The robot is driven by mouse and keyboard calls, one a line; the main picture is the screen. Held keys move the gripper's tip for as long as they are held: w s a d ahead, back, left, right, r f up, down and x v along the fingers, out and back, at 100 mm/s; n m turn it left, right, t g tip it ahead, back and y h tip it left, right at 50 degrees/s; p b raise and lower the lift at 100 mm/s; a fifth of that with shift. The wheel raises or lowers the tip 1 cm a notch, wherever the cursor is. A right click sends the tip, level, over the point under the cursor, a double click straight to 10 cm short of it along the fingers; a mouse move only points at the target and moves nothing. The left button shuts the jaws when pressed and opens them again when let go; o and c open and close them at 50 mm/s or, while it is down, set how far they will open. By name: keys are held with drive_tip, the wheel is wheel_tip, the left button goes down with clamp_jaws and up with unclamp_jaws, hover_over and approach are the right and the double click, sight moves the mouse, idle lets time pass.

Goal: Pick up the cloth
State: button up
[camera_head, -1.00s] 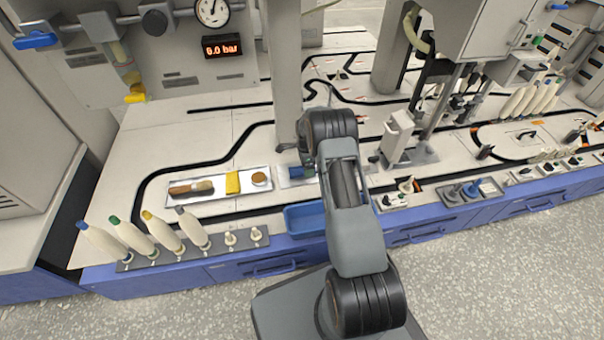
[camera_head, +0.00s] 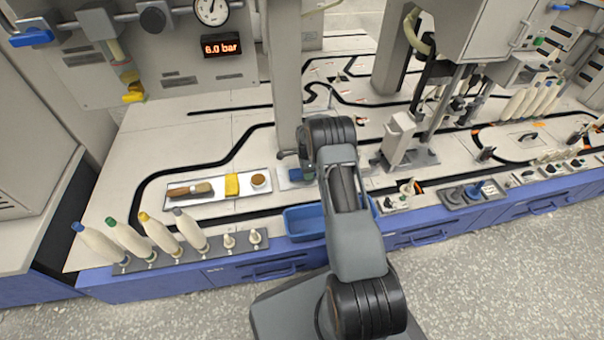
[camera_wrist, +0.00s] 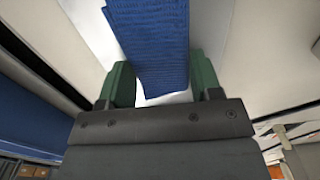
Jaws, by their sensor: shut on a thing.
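The cloth is a blue ribbed piece that fills the gap between my green fingers in the wrist view (camera_wrist: 150,35). In the head view a small part of the blue cloth (camera_head: 297,174) shows just left of my arm, over or on a pale tray. My gripper (camera_wrist: 162,75) is shut on the cloth. In the head view the fingers are mostly hidden behind my arm. I cannot tell whether the cloth is clear of the surface beneath it.
A tray (camera_head: 218,196) with a brush (camera_head: 190,190), a yellow block (camera_head: 232,184) and a small round pot (camera_head: 258,182) lies to the left. A blue bin (camera_head: 304,222) sits at the front edge. Several bobbins (camera_head: 160,232) stand front left. A grey post (camera_head: 288,80) rises behind the cloth.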

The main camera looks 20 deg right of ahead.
drive_tip(key=shift+r, duration=0.1)
drive_tip(key=shift+r+p, duration=0.45)
drive_tip(key=shift+r, duration=0.1)
wheel_tip(320, 180, up, 3)
drive_tip(key=shift+f+p, duration=0.15)
drive_tip(key=shift+p, duration=0.75)
drive_tip(key=s+d+r+p, duration=0.2)
drive_tip(key=s+r+p, duration=0.3)
drive_tip(key=s+r, duration=0.4)
drive_tip(key=shift+s+d+p, duration=0.35)
drive_tip(key=shift+s, duration=2.05)
